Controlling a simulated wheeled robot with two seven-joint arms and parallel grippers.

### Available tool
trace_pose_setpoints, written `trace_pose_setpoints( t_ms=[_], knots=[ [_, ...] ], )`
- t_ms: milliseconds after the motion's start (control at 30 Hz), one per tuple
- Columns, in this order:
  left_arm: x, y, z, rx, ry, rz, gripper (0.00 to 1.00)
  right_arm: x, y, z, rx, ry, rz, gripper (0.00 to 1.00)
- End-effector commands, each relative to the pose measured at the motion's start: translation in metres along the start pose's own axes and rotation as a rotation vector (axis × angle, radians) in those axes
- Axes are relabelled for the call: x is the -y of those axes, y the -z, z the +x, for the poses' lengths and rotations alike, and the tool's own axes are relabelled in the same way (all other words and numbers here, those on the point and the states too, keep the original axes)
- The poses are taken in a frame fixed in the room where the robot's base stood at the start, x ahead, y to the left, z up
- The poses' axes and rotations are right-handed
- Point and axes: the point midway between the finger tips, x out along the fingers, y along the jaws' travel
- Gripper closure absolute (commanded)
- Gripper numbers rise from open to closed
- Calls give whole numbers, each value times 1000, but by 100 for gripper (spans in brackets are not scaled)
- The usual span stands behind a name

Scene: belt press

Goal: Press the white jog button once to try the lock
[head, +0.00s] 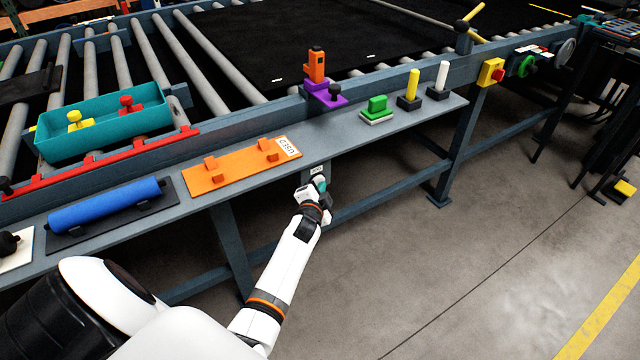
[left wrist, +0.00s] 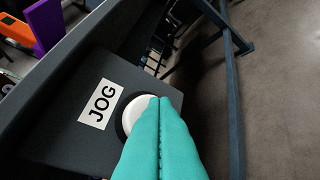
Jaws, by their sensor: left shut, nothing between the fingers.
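The white jog button (left wrist: 129,112) is round and sits in a dark ring on a dark box (left wrist: 165,92) with a white JOG label (left wrist: 102,104). In the head view the box (head: 316,169) hangs under the shelf's front edge. My left gripper (left wrist: 157,104) is shut and empty, its teal fingers together. The fingertips cover the right part of the button; I cannot tell whether they touch it. In the head view the left gripper (head: 320,186) is just below the box. An orange block (head: 315,66) stands on a purple base (head: 323,95) on the rail. My right gripper is not in view.
The shelf holds an orange USED tray (head: 232,178), a blue roller (head: 105,205), a green block (head: 377,105) and yellow (head: 412,84) and white (head: 441,75) pegs. A teal bin (head: 100,135) sits on the rollers. A frame leg (head: 232,250) stands left of my forearm.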

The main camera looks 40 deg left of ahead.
Motion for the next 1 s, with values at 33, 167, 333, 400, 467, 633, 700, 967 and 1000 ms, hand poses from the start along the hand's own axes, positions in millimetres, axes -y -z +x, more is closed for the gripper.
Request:
trace_pose_setpoints(
  t_ms=[33,167,333,400,467,633,700,967,1000],
  knots=[
    [0,-1,-2,-1,-1,0,100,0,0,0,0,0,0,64],
    [4,-4,-6,0,-1,-1,100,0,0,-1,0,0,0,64],
    [8,-8,-12,0,-1,-1,100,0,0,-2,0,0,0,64],
    [8,-8,-12,0,-1,0,100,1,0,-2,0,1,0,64],
    [8,-8,-12,0,-1,0,100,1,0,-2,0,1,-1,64],
    [9,-8,-12,0,0,0,100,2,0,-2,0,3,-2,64],
    [10,-10,-15,0,0,-1,100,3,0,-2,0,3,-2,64],
    [24,-23,-32,-1,1,-3,100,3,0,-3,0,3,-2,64],
    [26,-25,-35,0,1,-3,100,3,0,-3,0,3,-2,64]
  ],
)
